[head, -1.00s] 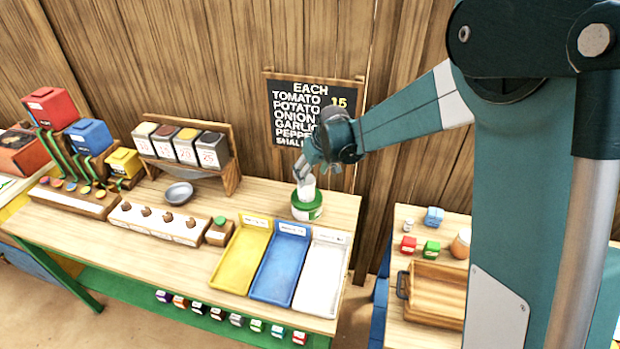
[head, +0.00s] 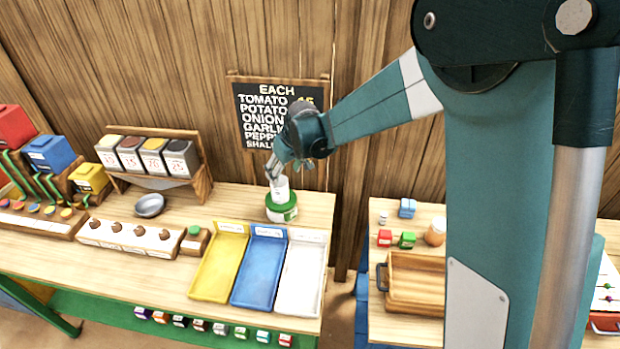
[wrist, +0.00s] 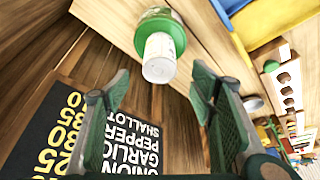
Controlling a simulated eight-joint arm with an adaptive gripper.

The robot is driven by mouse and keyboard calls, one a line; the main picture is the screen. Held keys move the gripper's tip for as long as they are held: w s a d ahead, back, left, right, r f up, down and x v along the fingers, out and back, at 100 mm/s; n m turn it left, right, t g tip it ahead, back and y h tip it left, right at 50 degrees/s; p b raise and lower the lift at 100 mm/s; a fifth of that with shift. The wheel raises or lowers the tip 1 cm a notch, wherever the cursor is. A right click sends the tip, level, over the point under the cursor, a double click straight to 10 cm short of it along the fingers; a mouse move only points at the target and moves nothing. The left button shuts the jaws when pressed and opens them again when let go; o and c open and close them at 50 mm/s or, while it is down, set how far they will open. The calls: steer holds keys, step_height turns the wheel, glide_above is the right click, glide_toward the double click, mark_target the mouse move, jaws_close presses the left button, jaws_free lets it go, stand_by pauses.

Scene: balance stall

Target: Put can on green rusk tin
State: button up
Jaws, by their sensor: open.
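The white can (head: 280,189) stands upright on the green rusk tin (head: 282,212), at the back right of the stall table. In the wrist view the can (wrist: 159,60) sits against the end of the green and white tin (wrist: 160,33), roughly centred on it. My gripper (head: 275,172) is just above and beside the can in the head view. In the wrist view my gripper (wrist: 160,74) is open, its two fingers apart on either side of the can's line, with gaps showing between them and the can.
Yellow (head: 219,264), blue (head: 259,270) and white (head: 303,275) trays lie in front of the tin. A chalkboard (head: 270,110) stands close behind my gripper. A metal bowl (head: 150,205) sits to the left. A wooden crate (head: 415,300) is on the right table.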

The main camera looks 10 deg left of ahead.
steer(key=s+d+r+m+t, duration=0.1)
steer(key=s+d+r, duration=0.35)
steer(key=d, duration=0.35)
steer(key=s+d+r+m+h, duration=0.1)
steer(key=s+d+r+m, duration=0.1)
steer(key=s+d+r, duration=0.35)
steer(key=s+d+r+m+t, duration=0.1)
steer(key=s+d+r, duration=0.2)
steer(key=d+r, duration=0.55)
steer(key=s+d+f+m+t+h, duration=0.2)
steer(key=s+d+m, duration=0.3)
steer(key=s+d, duration=1.5)
steer(key=shift+s+d+f, duration=0.35)
steer(key=shift+s+d, duration=0.05)
steer(key=shift+s, duration=1.55)
steer(key=shift+f, duration=0.15)
